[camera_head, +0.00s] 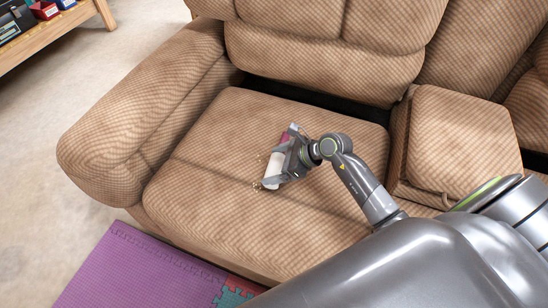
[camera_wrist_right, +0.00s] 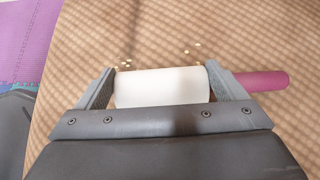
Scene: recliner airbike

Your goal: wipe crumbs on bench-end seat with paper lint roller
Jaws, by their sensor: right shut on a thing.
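The paper lint roller (camera_head: 275,168) has a white paper cylinder and a magenta handle. My right gripper (camera_head: 280,165) is shut on it and holds it low over the bench-end seat (camera_head: 225,125); I cannot tell if the paper touches the fabric. In the right wrist view the white roller (camera_wrist_right: 162,87) lies between the two fingers, with the handle (camera_wrist_right: 262,82) sticking out to the right. Small pale crumbs (camera_head: 257,186) lie on the seat beside the roller. In the right wrist view several crumbs (camera_wrist_right: 125,64) show just beyond it. My left gripper is not in view.
The sofa's armrest (camera_head: 140,110) rises left of the seat, and the backrest (camera_head: 320,60) stands behind it. A console block (camera_head: 462,135) is on the right. A purple foam mat (camera_head: 130,270) lies on the floor in front. A wooden shelf (camera_head: 50,38) is at the far left.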

